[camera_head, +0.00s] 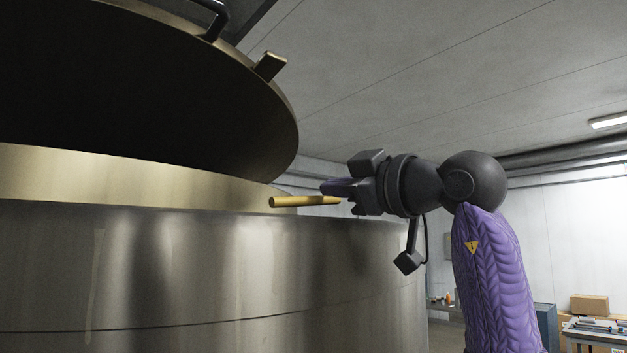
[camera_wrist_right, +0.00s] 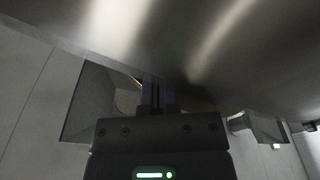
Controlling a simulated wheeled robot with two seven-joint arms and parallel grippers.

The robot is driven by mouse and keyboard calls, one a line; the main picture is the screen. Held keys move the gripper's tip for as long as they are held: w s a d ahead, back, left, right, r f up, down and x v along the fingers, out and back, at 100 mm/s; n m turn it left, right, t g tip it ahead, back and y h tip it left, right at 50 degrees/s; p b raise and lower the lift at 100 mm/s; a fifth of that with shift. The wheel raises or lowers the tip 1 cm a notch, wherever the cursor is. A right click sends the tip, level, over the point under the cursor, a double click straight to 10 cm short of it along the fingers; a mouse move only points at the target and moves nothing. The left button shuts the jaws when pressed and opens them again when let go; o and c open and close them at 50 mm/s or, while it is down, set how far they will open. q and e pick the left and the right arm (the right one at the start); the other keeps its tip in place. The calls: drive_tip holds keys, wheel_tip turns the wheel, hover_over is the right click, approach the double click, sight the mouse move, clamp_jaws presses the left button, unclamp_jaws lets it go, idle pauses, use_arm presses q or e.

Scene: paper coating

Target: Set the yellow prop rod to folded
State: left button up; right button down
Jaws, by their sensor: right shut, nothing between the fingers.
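The yellow prop rod (camera_head: 300,201) lies nearly level just above the rim of the large metal vat (camera_head: 200,265) in the head view. Its right end meets the fingers of my right gripper (camera_head: 332,188), which is shut; the fingers hide part of that end. Whether they touch it I cannot tell. The round lid (camera_head: 150,85) is tilted open above the vat. In the right wrist view, the gripper (camera_wrist_right: 158,95) is close to a curved metal surface, and a thin yellow sliver shows behind the fingers. My left gripper is in neither view.
A handle (camera_head: 216,20) and a small tab (camera_head: 270,66) stick out from the lid's edge. At the lower right, a cardboard box (camera_head: 589,305) and a worktable (camera_head: 597,328) stand in the background. Open room lies to the right of the vat.

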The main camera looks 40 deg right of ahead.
drive_tip(key=s+d+b, duration=0.1)
drive_tip(key=s+b, duration=0.1)
drive_tip(key=s, duration=0.5)
drive_tip(key=shift+d+f, duration=0.15)
drive_tip(key=shift+f, duration=0.3)
